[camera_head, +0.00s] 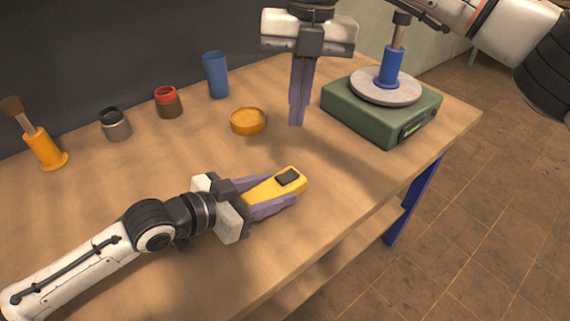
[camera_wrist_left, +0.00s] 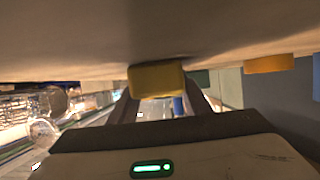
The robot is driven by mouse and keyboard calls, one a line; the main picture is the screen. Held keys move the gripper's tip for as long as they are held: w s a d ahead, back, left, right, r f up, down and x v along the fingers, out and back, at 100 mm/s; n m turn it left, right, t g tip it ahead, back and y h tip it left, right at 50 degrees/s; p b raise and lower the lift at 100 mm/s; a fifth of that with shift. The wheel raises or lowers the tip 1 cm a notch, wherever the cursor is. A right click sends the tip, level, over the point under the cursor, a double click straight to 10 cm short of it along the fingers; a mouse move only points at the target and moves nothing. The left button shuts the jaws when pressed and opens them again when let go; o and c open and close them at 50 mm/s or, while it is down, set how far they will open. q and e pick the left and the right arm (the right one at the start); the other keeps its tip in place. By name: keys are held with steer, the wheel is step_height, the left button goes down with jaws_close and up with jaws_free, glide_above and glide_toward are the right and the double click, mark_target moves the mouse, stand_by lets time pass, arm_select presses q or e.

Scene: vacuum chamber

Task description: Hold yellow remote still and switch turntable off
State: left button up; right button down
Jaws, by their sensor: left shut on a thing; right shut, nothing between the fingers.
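The yellow remote (camera_head: 262,191) with a dark button pad lies low over the wooden table, its far end pointing right. My left gripper (camera_head: 272,197) is shut on it, with a finger along each side. In the left wrist view the remote (camera_wrist_left: 156,80) sits between the fingers. The turntable (camera_head: 383,107) is a green box with a grey disc at the table's right end. My right gripper (camera_head: 296,122) is shut and empty, pointing down left of the turntable.
An orange dish (camera_head: 247,121) lies left of my right gripper. A blue cup (camera_head: 216,75), a red-rimmed jar (camera_head: 168,101), a grey jar (camera_head: 115,124) and an orange-handled brush (camera_head: 42,146) stand along the back. The table's front edge runs below the remote.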

mark_target(284, 179)
steer(key=n, duration=0.2)
steer(key=r+n, duration=0.1)
steer(key=n, duration=0.2)
steer(key=r+n, duration=0.1)
steer(key=n, duration=0.1)
steer(key=shift+s+a+r+n, duration=0.25)
steer(key=shift+s+n, duration=0.05)
steer(key=shift+s, duration=0.05)
steer(key=f, duration=0.4)
steer(key=a+f, duration=0.1)
steer(key=f, duration=0.4)
steer(key=s+f, duration=0.1)
steer(key=f, duration=0.4)
steer(key=shift+a, duration=0.2)
steer(key=shift+s+a+f, duration=0.15)
steer(key=shift+s+f, duration=0.05)
steer(key=shift+f, duration=0.2)
